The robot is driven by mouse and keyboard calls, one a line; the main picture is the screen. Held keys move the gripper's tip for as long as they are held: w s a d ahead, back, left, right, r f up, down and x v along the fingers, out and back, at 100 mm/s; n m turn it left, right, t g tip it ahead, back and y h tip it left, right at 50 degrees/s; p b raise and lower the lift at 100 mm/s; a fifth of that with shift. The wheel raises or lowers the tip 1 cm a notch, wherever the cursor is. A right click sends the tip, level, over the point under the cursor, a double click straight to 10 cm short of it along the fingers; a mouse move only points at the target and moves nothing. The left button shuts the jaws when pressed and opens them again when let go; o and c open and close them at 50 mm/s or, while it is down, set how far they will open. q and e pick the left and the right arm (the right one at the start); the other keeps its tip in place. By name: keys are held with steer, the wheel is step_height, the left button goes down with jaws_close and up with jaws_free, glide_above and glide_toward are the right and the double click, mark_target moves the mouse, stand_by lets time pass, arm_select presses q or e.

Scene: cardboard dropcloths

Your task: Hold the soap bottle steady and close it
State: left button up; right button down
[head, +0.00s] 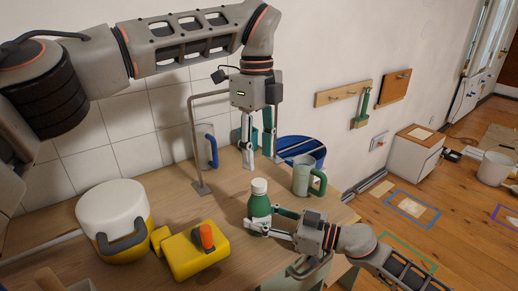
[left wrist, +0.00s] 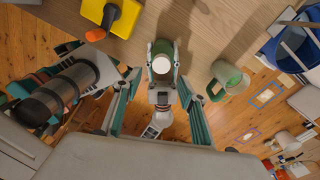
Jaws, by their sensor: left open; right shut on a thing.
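The soap bottle (head: 259,206) is green with a white cap (head: 259,186) on top and stands upright near the table's front right edge. In the left wrist view the cap (left wrist: 161,64) shows from above, between my left fingers. I cannot tell how tight it sits. My right gripper (head: 268,222) is low on the right and shut on the green body. My left gripper (head: 260,160) points down, open and empty, above and behind the bottle, apart from the cap. Its two fingers (left wrist: 160,88) also show in the left wrist view.
A green and grey mug (head: 301,180) stands right of the bottle, with a blue bin (head: 318,155) behind it. A yellow block with an orange knob (head: 196,253) and a white and yellow pot (head: 115,220) stand left. A metal stand (head: 197,150) rises behind.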

mark_target(259, 182)
arm_select(q)
steer(key=shift+d+r+n+t, duration=0.1)
steer(key=shift+r+n+t, duration=0.2)
steer(key=shift+n, duration=0.1)
steer(key=shift+f, duration=0.1)
steer(key=shift+f, duration=3.95)
